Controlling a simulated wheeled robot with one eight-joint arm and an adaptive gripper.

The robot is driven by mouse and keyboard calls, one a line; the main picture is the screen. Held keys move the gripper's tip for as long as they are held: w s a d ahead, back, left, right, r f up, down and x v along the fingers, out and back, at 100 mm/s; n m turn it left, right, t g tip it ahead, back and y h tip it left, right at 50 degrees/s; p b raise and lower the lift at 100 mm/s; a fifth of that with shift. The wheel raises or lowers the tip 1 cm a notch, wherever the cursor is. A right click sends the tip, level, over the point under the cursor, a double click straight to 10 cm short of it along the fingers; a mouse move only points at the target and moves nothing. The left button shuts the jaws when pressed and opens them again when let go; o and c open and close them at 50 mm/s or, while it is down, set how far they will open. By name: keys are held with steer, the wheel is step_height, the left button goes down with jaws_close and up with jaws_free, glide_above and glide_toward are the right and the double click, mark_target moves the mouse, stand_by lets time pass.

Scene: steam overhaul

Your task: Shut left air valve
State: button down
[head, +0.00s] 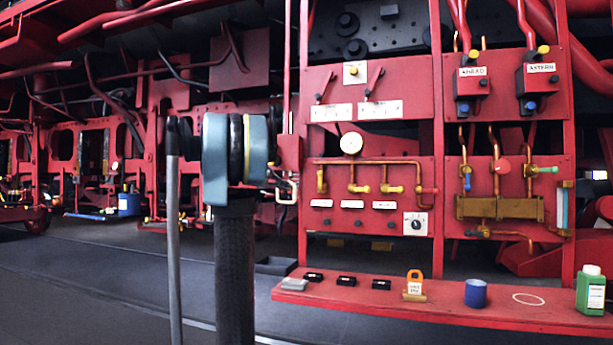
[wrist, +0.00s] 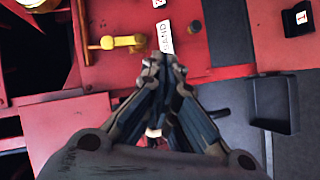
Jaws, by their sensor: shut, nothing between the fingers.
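The red air panel (head: 335,225) carries several valves on copper pipes. The leftmost yellow valve handle (head: 321,181) points downward along its pipe, above a white label (head: 321,203). The middle yellow handle (head: 359,189) and the one right of it (head: 392,189) lie sideways. In the wrist view, the leftmost yellow handle (wrist: 118,42) lies horizontally beside its white label (wrist: 165,37). My gripper (wrist: 162,62) is shut and empty, with its tips just below the label and handle in that picture. I cannot tell its distance from the panel. In the head view my arm hides the gripper.
A round gauge (head: 351,144) sits above the valves and a dial switch (head: 416,223) to their lower right. A red shelf (head: 450,309) juts out below, holding black blocks, a padlock, a blue cup (head: 476,293) and a green bottle (head: 590,291). A dark bin (wrist: 272,104) stands near the shelf.

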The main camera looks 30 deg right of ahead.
steer(key=w+d+r+h, duration=0.2)
steer(key=w+d+r, duration=0.3)
steer(key=r, duration=0.2)
steer(key=shift+w+d, duration=0.3)
steer(key=shift+w, duration=0.1)
steer(key=shift+f, duration=0.1)
glide_toward(320, 180)
steer(key=w+d, duration=0.1)
steer(key=w+d+r, duration=0.1)
steer(key=w+d, duration=0.1)
steer(key=w+d+r, duration=0.1)
steer(key=d, duration=0.1)
steer(key=shift+w+d+r, duration=0.2)
steer(key=shift+w+r, duration=0.05)
steer(key=shift+a, duration=0.1)
steer(key=shift+r, duration=0.1)
